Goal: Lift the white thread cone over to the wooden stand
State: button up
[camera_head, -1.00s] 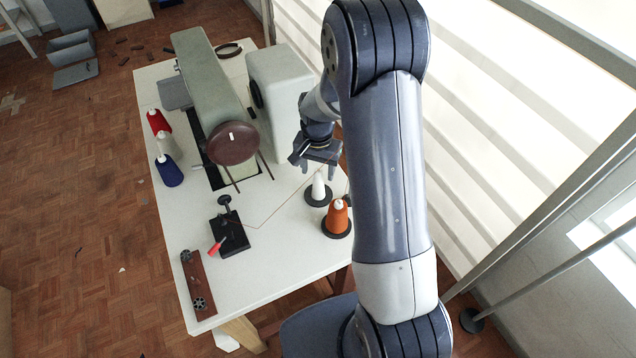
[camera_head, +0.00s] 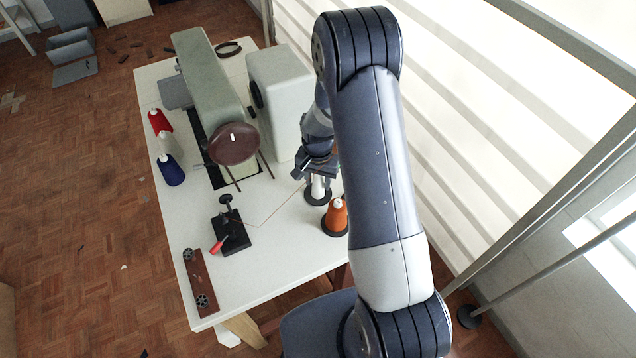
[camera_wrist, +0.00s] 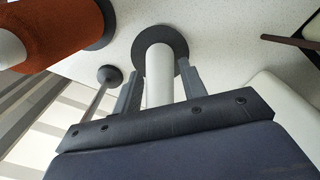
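The white thread cone (camera_head: 318,189) stands upright on a dark round base near the right edge of the white table. It also shows in the wrist view (camera_wrist: 160,80), between my two fingers. My gripper (camera_head: 317,177) is over the cone with one finger on each side. In the wrist view a narrow gap shows beside each finger, so my gripper (camera_wrist: 159,72) looks open around the cone. A reddish-brown wooden stand (camera_head: 200,275) with two dark round holders lies at the table's front left corner. Nothing stands on it.
An orange cone (camera_head: 336,215) stands close in front of the white one. Red (camera_head: 158,121), cream (camera_head: 166,143) and blue (camera_head: 171,171) cones line the left edge. The sewing machine (camera_head: 213,90) stands behind. A black device (camera_head: 230,232) with a red handle sits mid-table, with a thread.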

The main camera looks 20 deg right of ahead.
jog(key=c, duration=0.7)
jog(key=shift+o, duration=0.2)
